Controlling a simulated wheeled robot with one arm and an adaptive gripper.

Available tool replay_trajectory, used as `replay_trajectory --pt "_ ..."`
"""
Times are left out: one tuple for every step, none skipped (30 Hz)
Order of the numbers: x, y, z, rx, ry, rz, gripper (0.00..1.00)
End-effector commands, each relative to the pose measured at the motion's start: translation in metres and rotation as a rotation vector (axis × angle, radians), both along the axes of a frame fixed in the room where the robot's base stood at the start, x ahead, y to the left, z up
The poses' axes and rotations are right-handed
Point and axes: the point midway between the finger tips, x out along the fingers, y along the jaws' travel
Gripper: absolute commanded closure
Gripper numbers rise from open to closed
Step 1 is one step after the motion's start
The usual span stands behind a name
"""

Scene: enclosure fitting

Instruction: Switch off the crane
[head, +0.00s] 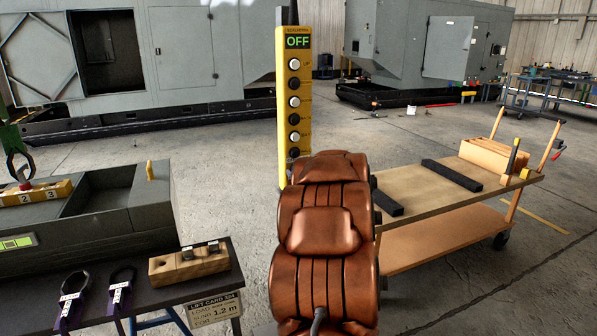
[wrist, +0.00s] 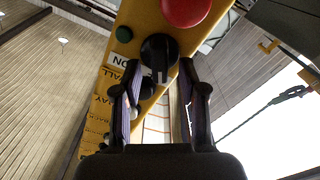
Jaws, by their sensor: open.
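The yellow crane pendant (head: 294,110) hangs upright in the head view, with a display reading OFF in green and a column of white and black buttons. In the wrist view the pendant (wrist: 150,20) is close up and tilted, with a red button (wrist: 186,10), a small green button (wrist: 124,34) and a black rotary knob (wrist: 158,50) near a label reading ON. My gripper (wrist: 161,70) is open, its fingertips just short of the knob and to either side of it. I cannot tell whether they touch it. In the head view my arm hides the gripper and the pendant's lower end.
A wooden-topped cart (head: 430,205) with black bars and a wooden box (head: 492,155) stands right. On the left are a grey case (head: 110,220) and a dark bench (head: 225,285) with slings and a lift card. Large grey enclosures (head: 180,50) stand behind; open floor lies between.

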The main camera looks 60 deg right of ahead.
Motion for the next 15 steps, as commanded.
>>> replay_trajectory --pt "-0.003 0.001 0.000 0.000 0.001 -0.001 0.58" --pt "-0.005 0.002 0.000 0.001 0.001 -0.001 0.58" --pt "-0.008 0.005 -0.001 0.002 0.001 -0.001 0.58" --pt "-0.011 0.006 -0.001 0.001 0.000 -0.002 0.58" --pt "-0.014 0.008 0.000 0.001 0.000 -0.002 0.58" --pt "-0.019 0.011 0.000 0.000 -0.001 -0.003 0.58" --pt "-0.023 0.014 0.001 0.000 -0.002 -0.003 0.58" --pt "-0.027 0.017 0.001 -0.001 -0.001 -0.003 0.58" --pt "-0.033 0.020 0.001 -0.001 0.000 -0.003 0.58" --pt "-0.038 0.023 0.001 0.000 0.001 -0.004 0.58" --pt "-0.042 0.026 0.000 0.001 0.002 -0.005 0.58" --pt "-0.048 0.030 0.000 0.001 0.000 -0.004 0.58" --pt "-0.051 0.032 0.000 0.001 -0.001 -0.004 0.58" --pt "-0.056 0.035 0.001 -0.001 -0.001 -0.004 0.58" --pt "-0.062 0.039 0.001 -0.002 -0.001 -0.003 0.58"
